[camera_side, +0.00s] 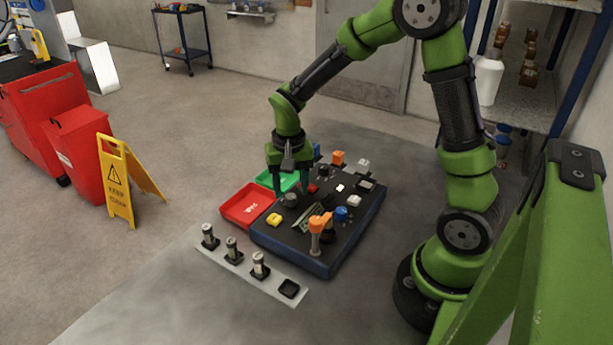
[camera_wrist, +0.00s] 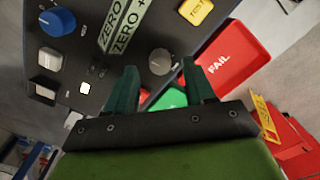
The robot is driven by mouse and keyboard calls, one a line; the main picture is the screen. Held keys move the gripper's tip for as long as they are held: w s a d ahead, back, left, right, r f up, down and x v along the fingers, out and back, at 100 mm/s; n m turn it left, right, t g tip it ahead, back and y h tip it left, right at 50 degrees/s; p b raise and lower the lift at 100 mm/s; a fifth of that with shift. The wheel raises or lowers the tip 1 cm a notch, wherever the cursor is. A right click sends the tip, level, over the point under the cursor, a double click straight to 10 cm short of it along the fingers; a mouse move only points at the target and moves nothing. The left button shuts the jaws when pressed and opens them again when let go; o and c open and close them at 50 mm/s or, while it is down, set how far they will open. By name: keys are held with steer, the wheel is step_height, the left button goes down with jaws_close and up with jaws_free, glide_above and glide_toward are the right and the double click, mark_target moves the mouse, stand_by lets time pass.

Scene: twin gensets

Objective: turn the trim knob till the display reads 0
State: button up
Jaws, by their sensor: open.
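A dark panel (camera_side: 330,246) with knobs and buttons lies on the table. A grey round knob (camera_side: 290,200) sits near its left edge; it also shows in the wrist view (camera_wrist: 160,61). My gripper (camera_side: 291,189) is open above the grey knob; in the wrist view its fingertips (camera_wrist: 160,68) lie either side of it. I cannot tell whether they touch it. A blue knob (camera_wrist: 57,21) stands elsewhere on the panel. A pale strip marked ZERO (camera_wrist: 116,27) lies beside the grey knob. Which knob is the trim knob is not readable, and I can read no display number.
A red FAIL tray (camera_wrist: 232,58) and a green tray (camera_wrist: 171,99) lie beside the panel. A yellow TEST button (camera_wrist: 196,10) is near the grey knob. An orange-topped post (camera_side: 316,238) rises at the panel's front. Several small cylinders stand on a pale strip (camera_side: 272,280).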

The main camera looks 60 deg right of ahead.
steer(key=shift+f, duration=0.95)
steer(key=shift+c, duration=0.2)
jaws_close()
steer(key=shift+n, duration=0.3)
steer(key=shift+n, duration=2.6)
steer(key=shift+o, duration=0.2)
jaws_free()
